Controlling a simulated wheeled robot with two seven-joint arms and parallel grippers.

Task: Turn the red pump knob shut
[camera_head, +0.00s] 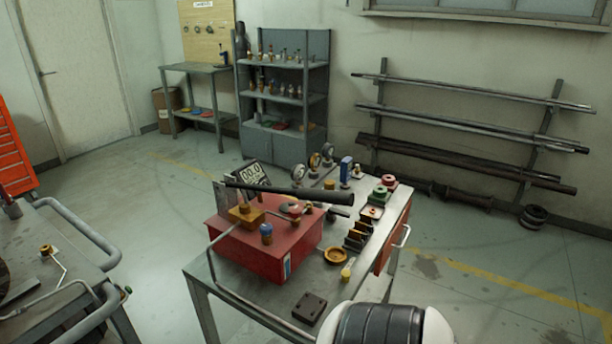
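A red pump box (250,250) stands on a grey metal workbench (232,292) in the middle of the head view. A brass block (246,214) sits on its top, and a long black lever (300,193) runs over it to the right. A small red knob (295,209) shows on the pump's top under the lever; whether it is open or shut cannot be told. A blue-capped fitting (266,232) stands in front of it. Neither of my grippers is in view.
Gauges (314,162), red and green rolls (388,181), a brass dish (335,256) and a dark block (309,307) crowd the bench. A bent pipe (222,285) curves around the pump's left. Another table (75,250) stands left; open floor lies between.

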